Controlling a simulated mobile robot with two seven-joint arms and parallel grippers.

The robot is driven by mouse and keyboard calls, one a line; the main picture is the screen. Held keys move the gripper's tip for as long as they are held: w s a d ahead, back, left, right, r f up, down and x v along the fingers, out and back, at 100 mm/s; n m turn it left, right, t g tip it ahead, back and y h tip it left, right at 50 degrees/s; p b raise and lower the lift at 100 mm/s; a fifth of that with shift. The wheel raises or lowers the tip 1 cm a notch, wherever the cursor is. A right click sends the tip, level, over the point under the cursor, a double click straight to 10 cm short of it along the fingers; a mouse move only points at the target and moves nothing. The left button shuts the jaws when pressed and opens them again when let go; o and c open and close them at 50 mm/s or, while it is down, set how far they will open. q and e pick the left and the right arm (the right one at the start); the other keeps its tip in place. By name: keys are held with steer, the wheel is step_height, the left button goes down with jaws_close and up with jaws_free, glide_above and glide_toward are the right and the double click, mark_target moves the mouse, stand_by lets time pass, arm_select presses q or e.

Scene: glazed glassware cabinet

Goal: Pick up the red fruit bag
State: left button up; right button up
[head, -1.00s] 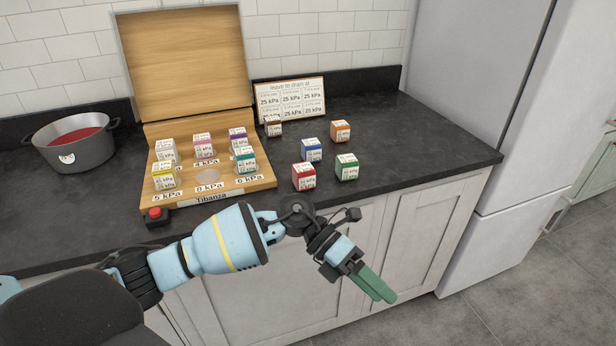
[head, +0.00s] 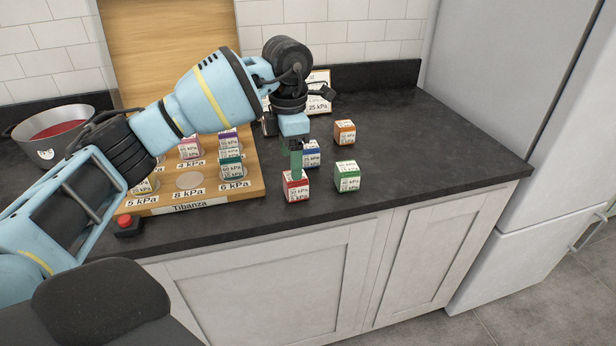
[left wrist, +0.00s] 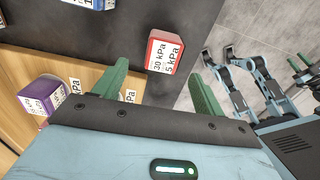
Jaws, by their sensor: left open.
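The red fruit bag (head: 296,187) looks like a small red and white labelled cube. It stands on the dark worktop near the front edge, right of the wooden case. In the left wrist view the red cube (left wrist: 163,52) lies between and beyond the fingertips, its label reading 30 kPa and 5 kPa. My left gripper (head: 296,162) points down with green fingers just above and behind the red cube in the head view. The left gripper (left wrist: 160,70) is open and empty. Whether the fingers touch the cube cannot be told. My right gripper is not in view.
A green cube (head: 347,177) stands close right of the red one, a blue cube (head: 311,154) behind, and an orange cube (head: 344,132) farther back. The wooden case (head: 250,189) with several cubes is left. A red button (head: 126,222) and a pot (head: 45,150) are farther left.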

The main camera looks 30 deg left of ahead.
mark_target(295, 183)
arm_select(q)
steer(key=shift+s+r, duration=0.15)
steer(key=shift+s, duration=0.25)
steer(key=shift+f, duration=1.3)
steer(key=shift+w+d+f, duration=0.1)
steer(key=shift+w+f, duration=0.1)
steer(key=shift+f, duration=0.55)
steer(key=shift+w+d+f, duration=0.15)
steer(key=shift+w+f, duration=0.05)
steer(key=shift+f, duration=0.55)
steer(key=shift+w+d+f, duration=0.1)
steer(key=shift+w+f, duration=0.1)
steer(key=shift+f, duration=0.85)
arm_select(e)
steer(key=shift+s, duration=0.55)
